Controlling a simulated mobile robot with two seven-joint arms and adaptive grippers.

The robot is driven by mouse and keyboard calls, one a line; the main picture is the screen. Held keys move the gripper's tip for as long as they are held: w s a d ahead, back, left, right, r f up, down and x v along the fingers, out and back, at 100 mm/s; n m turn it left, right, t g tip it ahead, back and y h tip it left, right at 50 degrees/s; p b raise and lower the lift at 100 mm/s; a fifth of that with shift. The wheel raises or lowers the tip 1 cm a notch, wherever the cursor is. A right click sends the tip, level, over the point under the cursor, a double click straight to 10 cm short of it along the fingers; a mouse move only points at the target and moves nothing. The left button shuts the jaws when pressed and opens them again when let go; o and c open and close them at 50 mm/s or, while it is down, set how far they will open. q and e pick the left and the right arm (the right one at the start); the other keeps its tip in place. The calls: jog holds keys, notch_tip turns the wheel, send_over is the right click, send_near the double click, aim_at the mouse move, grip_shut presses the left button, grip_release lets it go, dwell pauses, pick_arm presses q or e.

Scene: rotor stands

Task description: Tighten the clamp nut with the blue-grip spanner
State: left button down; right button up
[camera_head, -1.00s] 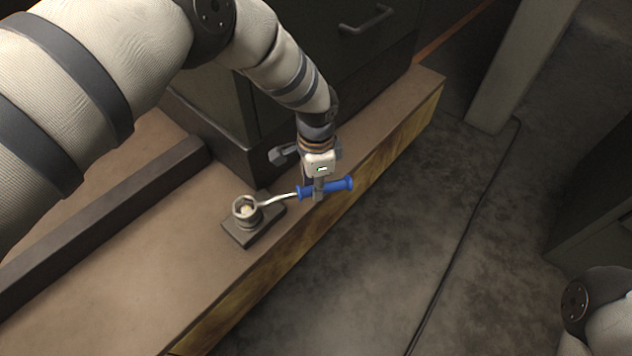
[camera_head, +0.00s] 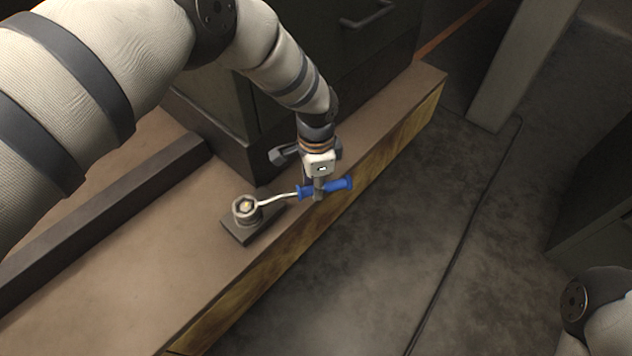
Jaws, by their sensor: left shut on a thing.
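The blue-grip spanner (camera_head: 340,185) has a blue handle and a thin, bent silver shaft. My left gripper (camera_head: 318,193) is shut on the blue handle. The spanner's ring end (camera_head: 245,206) sits at the top of the clamp, around or on the clamp nut (camera_head: 246,205); I cannot tell how fully it is seated. The nut shows as a small pale spot inside the ring. The clamp's dark base plate (camera_head: 240,233) rests on the bench near its front edge. My right gripper is not in view; only part of my right arm shows at the lower right.
The brown bench (camera_head: 130,290) runs diagonally, with a dark bar (camera_head: 100,225) along its left part. A dark cabinet (camera_head: 345,70) with a handle stands behind the gripper. A pale post (camera_head: 520,70) stands at right. The floor (camera_head: 360,270) in front is clear apart from a cable.

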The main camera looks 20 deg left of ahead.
pick_arm(q)
jog(key=shift+f, duration=0.1)
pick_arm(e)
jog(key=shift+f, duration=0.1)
pick_arm(q)
jog(key=shift+f+b, duration=0.4)
jog(key=shift+f, duration=0.15)
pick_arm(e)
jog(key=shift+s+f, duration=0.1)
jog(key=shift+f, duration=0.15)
pick_arm(q)
jog(key=shift+s+d+r, duration=0.1)
jog(key=shift+s, duration=0.05)
jog(key=s+d+m+p, duration=0.2)
jog(key=s+m+p, duration=0.2)
jog(key=s+m, duration=0.1)
jog(key=shift+s, duration=0.4)
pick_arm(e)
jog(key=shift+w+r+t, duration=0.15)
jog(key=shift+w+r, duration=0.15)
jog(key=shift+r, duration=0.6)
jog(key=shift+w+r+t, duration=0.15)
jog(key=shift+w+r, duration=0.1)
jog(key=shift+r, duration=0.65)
